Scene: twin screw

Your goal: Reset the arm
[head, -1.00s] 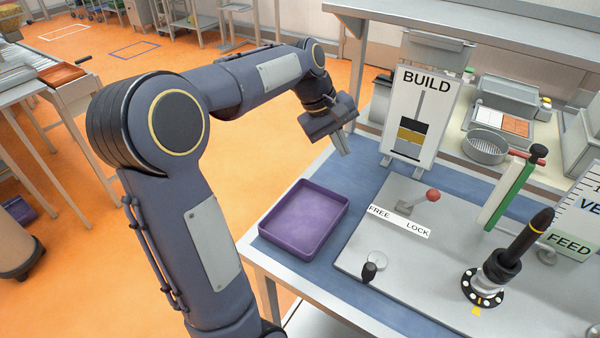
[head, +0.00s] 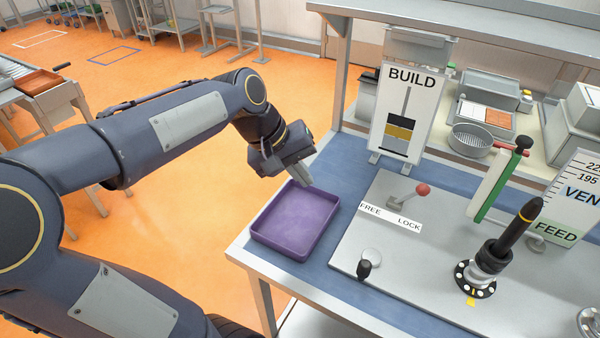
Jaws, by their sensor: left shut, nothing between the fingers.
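My left arm comes in from the left. Its gripper (head: 303,183) is shut and empty, pointing down just above the far edge of the purple tray (head: 268,242). I cannot tell whether the fingertips touch the tray. The tray looks empty and sits on the blue mat at the left end of the workbench. My right gripper is not in view.
Right of the tray is a grey plate (head: 400,275) with a red-knobbed lever (head: 422,189) by a FREE/LOCK label, a black-knobbed crank (head: 364,268) and a black upright handle (head: 515,235). A BUILD gauge (head: 410,105) stands behind. Open floor lies left of the bench.

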